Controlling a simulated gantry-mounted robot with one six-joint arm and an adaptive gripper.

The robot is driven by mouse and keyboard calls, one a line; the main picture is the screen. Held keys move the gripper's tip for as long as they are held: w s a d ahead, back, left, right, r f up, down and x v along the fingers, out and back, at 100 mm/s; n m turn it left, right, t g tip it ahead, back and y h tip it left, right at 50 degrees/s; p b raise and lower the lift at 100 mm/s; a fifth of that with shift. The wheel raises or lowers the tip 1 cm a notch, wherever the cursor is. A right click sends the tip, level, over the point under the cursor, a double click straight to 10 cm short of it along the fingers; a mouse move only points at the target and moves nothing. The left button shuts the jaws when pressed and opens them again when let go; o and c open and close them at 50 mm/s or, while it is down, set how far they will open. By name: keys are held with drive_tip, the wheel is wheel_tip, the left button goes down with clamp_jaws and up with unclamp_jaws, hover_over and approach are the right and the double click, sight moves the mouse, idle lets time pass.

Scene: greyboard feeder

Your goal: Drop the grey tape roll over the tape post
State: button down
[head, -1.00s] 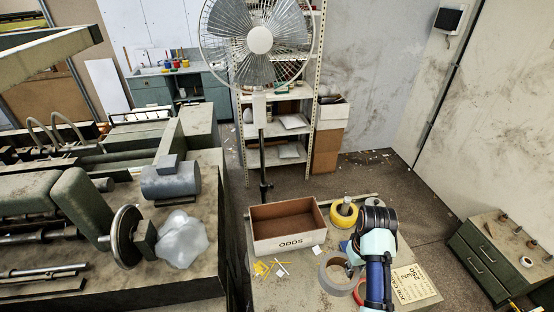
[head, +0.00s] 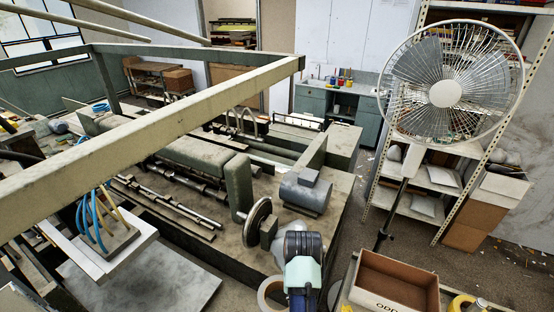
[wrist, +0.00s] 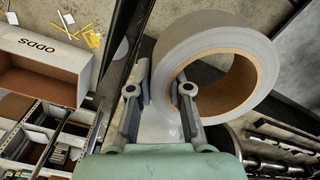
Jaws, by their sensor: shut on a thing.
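The grey tape roll (wrist: 262,62) is in my gripper (wrist: 162,88). One finger is inside its brown cardboard core and the other is outside, so the jaws pinch the roll's wall. In the head view the roll (head: 266,292) shows partly at the bottom, left of my wrist, which hides the fingers. A yellow tape roll (head: 460,303) sits at the bottom right edge of the head view, with a grey upright end in it, likely the tape post (head: 480,303). Most of both is cut off. The held roll is well left of them.
The open ODDS box (head: 398,283) stands on the table left of the yellow roll; it also shows in the wrist view (wrist: 45,65). The green machine bed (head: 225,238), with a handwheel (head: 256,222) and motor (head: 305,192), lies behind and left. A fan (head: 446,92) stands behind the box.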

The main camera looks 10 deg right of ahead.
sight(262, 294)
drive_tip(key=shift+n, duration=0.6)
drive_tip(key=a, duration=0.3)
drive_tip(key=w+a+r, duration=0.1)
drive_tip(key=a, duration=0.5)
drive_tip(key=shift+w+a+r+p, duration=0.15)
drive_tip(key=shift+r+p, duration=0.1)
drive_tip(key=shift+p, duration=0.05)
